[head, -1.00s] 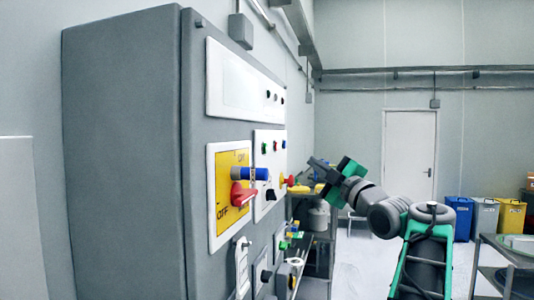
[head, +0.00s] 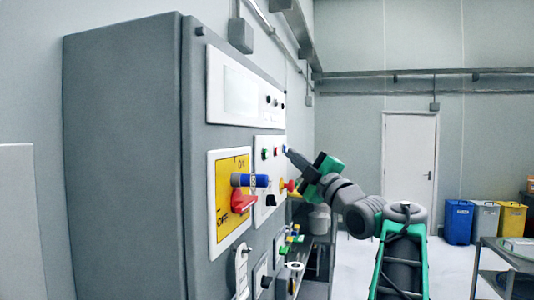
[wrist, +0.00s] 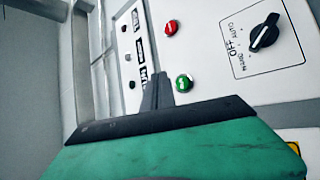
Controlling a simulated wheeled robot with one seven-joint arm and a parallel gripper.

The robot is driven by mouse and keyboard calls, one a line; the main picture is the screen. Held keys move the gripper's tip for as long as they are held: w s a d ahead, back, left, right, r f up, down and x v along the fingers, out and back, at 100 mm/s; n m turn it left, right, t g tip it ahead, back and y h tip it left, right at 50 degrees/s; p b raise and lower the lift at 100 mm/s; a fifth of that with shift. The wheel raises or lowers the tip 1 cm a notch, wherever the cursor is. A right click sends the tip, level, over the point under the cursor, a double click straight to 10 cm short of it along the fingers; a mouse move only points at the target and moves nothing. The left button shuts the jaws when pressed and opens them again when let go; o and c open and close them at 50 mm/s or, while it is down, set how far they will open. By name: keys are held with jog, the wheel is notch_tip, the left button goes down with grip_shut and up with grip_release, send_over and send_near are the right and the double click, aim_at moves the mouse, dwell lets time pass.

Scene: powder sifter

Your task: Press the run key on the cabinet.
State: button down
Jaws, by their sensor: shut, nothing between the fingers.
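On the cabinet's white control panel (head: 260,188), a green button (head: 264,154), a red button (head: 275,152) and a blue one (head: 284,149) stand in a row. In the wrist view, the green button (wrist: 184,83) with a white mark lies just right of my fingertips, and the red button (wrist: 170,28) is above it. I cannot read which is labelled as the run key. My gripper (head: 289,152) is shut and empty, pointing at the panel from the right; its fingertips (wrist: 157,90) show in the wrist view. Contact with the panel cannot be made out.
A red handle (head: 243,200) and blue-grey cylinder (head: 250,180) stick out left of my gripper. A black AUTO/OFF rotary knob (wrist: 265,32) is below the buttons on the cabinet. A yellow-and-red knob (head: 289,186) juts out below my gripper.

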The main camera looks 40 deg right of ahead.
aim_at(266, 154)
jog(key=w+a, duration=0.1)
jog(key=w+a+b, duration=0.1)
jog(key=shift+w, duration=0.3)
jog(key=shift+f, duration=0.1)
dwell(1.7)
jog(key=shift+w+a+b, duration=0.25)
jog(key=shift+w+b, duration=0.1)
jog(key=shift+b, duration=0.15)
jog(key=shift+w+a+b, duration=0.25)
jog(key=shift+w+b, duration=0.05)
dwell(0.8)
jog(key=shift+s+d, duration=0.1)
jog(key=shift+s+d+b, duration=0.35)
jog(key=shift+s+d, duration=0.05)
jog(key=shift+s, duration=0.1)
jog(key=shift+s, duration=0.1)
